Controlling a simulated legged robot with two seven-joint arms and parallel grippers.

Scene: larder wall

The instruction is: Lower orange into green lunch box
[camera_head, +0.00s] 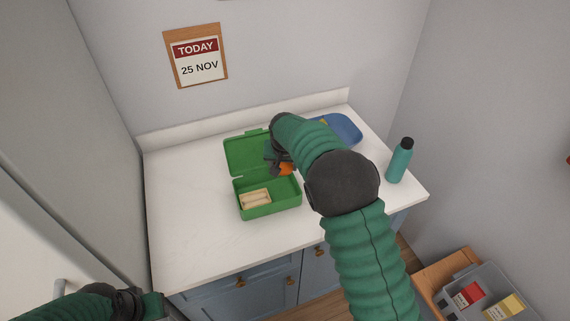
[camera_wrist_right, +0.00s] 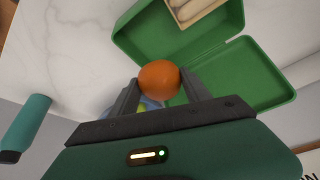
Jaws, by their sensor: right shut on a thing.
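The green lunch box (camera_head: 268,205) stands open on the counter with its lid (camera_head: 240,155) raised at the back. It also shows in the right wrist view (camera_wrist_right: 145,42). A sandwich (camera_head: 255,198) lies in its left part. My right gripper (camera_head: 281,168) is shut on the orange (camera_head: 287,169), seen clearly between the fingers in the right wrist view (camera_wrist_right: 158,79). The orange is over or near the box's right back part; its height above the box floor is hard to tell. My left arm (camera_head: 105,300) shows at the bottom left, but its fingers do not show.
A blue tray (camera_head: 345,127) lies at the back right, partly behind my right arm. A teal bottle (camera_head: 399,162) stands near the counter's right edge. The white counter (camera_head: 185,205) is clear left of the box. A grey bin (camera_head: 470,280) with packets stands lower right.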

